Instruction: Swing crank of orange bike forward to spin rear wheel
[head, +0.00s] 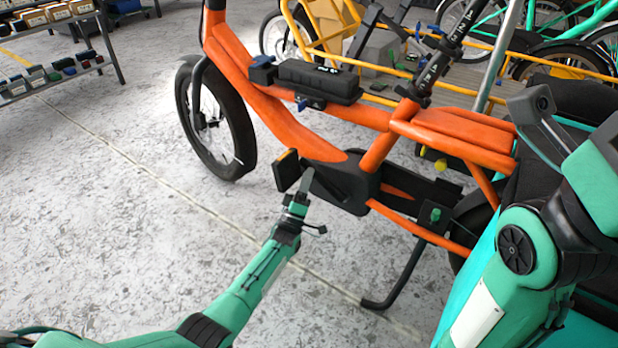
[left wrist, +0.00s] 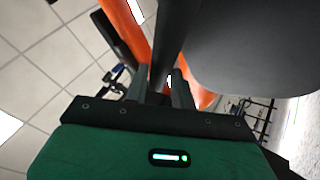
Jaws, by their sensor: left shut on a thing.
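The orange bike (head: 285,118) stands in the middle of the head view. Its black crank (head: 322,186) sits low at the frame, and a dark pedal with an orange edge (head: 287,170) is at the crank's outer end. My left gripper (head: 299,191) is shut on the crank close to the pedal. In the left wrist view its two fingers (left wrist: 164,88) are on either side of a dark bar (left wrist: 165,45), with a large dark surface to the right.
The bike's front wheel (head: 216,118) is at the left, and its black kickstand (head: 410,278) reaches the floor. The rear wheel is mostly hidden behind my right arm. A shelf (head: 55,85) stands at the left. A yellow bike (head: 330,35) is behind. The left floor is clear.

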